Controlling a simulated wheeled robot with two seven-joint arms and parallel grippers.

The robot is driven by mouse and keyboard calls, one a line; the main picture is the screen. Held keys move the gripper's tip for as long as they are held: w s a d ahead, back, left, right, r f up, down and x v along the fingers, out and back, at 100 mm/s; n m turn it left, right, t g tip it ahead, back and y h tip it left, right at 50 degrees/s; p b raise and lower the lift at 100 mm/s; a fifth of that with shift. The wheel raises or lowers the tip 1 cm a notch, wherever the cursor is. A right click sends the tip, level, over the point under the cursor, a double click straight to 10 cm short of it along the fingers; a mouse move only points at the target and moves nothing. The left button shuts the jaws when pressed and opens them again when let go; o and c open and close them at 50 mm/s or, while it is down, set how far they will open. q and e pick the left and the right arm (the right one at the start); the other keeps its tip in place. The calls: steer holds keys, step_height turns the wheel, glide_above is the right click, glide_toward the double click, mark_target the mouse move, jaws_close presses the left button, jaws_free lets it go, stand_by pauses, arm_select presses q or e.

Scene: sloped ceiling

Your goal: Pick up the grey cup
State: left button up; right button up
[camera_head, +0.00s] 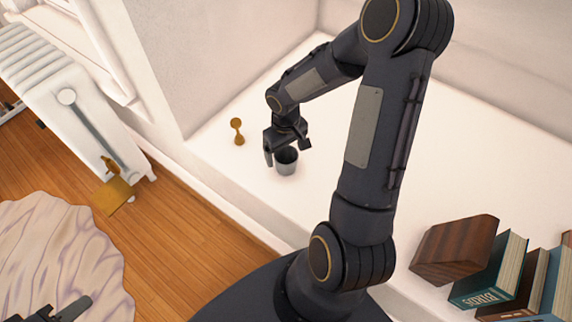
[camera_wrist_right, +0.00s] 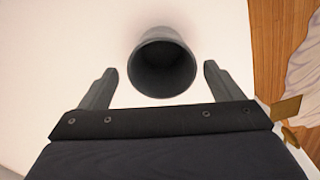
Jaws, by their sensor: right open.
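The grey cup (camera_head: 286,162) stands upright on the white ledge (camera_head: 222,150). In the right wrist view the cup (camera_wrist_right: 162,66) shows its dark open mouth and lies just beyond and between the fingertips. My right gripper (camera_head: 287,150) is open above the cup, with one finger on each side; it also shows in the right wrist view (camera_wrist_right: 158,82). There are gaps between the cup and both fingers. Part of my left gripper (camera_head: 62,308) shows at the lower left corner of the head view, away from the cup; its jaws are mostly cut off.
A small golden-brown figure (camera_head: 237,131) stands on the ledge left of the cup. A wooden block (camera_head: 455,248) and several books (camera_head: 488,272) stand at the right. A white radiator (camera_head: 75,105) is at the left. The ledge around the cup is mostly clear.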

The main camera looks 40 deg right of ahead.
mark_target(286, 162)
steer(key=f, duration=0.1)
steer(key=f+b, duration=0.1)
steer(key=f, duration=0.1)
steer(key=f+b, duration=0.1)
steer(key=shift+s+a+f, duration=0.15)
steer(key=shift+s+f, duration=0.15)
steer(key=shift+f, duration=0.1)
steer(key=shift+c, duration=0.5)
steer(key=shift+r, duration=0.1)
steer(key=c, duration=1)
